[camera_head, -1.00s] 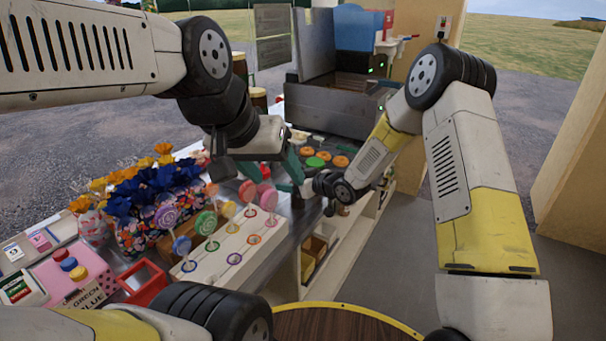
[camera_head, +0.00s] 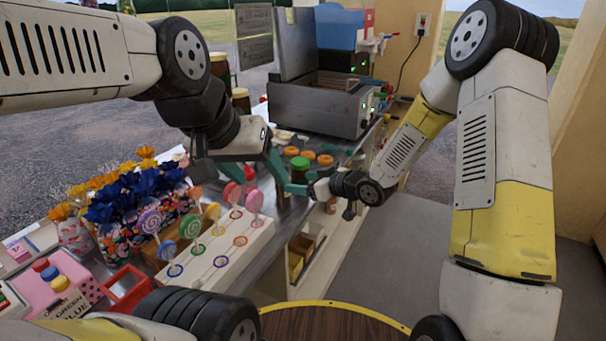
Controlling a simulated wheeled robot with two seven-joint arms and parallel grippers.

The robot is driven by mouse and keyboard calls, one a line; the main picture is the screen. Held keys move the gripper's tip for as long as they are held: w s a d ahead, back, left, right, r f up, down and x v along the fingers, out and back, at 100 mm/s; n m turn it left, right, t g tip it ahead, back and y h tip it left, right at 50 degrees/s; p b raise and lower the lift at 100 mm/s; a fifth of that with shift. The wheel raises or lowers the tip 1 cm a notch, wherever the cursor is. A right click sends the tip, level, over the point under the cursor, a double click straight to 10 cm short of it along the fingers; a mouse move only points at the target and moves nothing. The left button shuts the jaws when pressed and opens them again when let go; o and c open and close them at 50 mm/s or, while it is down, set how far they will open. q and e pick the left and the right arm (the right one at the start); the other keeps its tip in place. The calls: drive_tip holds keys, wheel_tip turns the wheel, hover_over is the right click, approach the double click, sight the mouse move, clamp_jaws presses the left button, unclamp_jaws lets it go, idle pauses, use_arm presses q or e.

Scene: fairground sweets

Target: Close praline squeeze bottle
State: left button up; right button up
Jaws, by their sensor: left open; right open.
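A small brown container with a green top (camera_head: 299,166) stands on the counter beside the doughnuts. It may be the praline squeeze bottle, but it is too small to tell, and I cannot make out whether its cap is shut. My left gripper (camera_head: 278,176), with teal fingers, is open just left of it and in front, close to the green top. My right gripper (camera_head: 322,180) is open close by on the right, low at the counter's edge. The two grippers nearly meet, and whether either touches the container cannot be seen.
Several doughnuts (camera_head: 326,159) lie behind. A grey fryer (camera_head: 323,105) stands at the back. A white lollipop stand (camera_head: 222,258), blue flowers (camera_head: 125,190) and a red holder (camera_head: 124,290) fill the counter's left. Grey floor (camera_head: 374,262) is free on the right.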

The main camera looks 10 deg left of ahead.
idle(0.5)
drive_tip(key=s+d+r+m+t+h, duration=0.1)
drive_tip(key=s+d+r+m+h, duration=0.2)
drive_tip(key=d+r, duration=0.5)
drive_tip(key=s+d+r+m+h, duration=0.15)
drive_tip(key=d+r+h, duration=0.4)
drive_tip(key=d, duration=0.55)
drive_tip(key=s+d+r+m+g, duration=0.1)
drive_tip(key=s+d+r+m, duration=0.1)
drive_tip(key=s, duration=0.9)
drive_tip(key=s+d+r+m+g, duration=0.1)
drive_tip(key=s+d+r+m, duration=0.2)
drive_tip(key=s, duration=0.8)
drive_tip(key=shift+s+d+r+m+g, duration=0.2)
drive_tip(key=shift+r+m+g, duration=0.1)
drive_tip(key=shift+r+m, duration=0.25)
drive_tip(key=shift+h, duration=0.25)
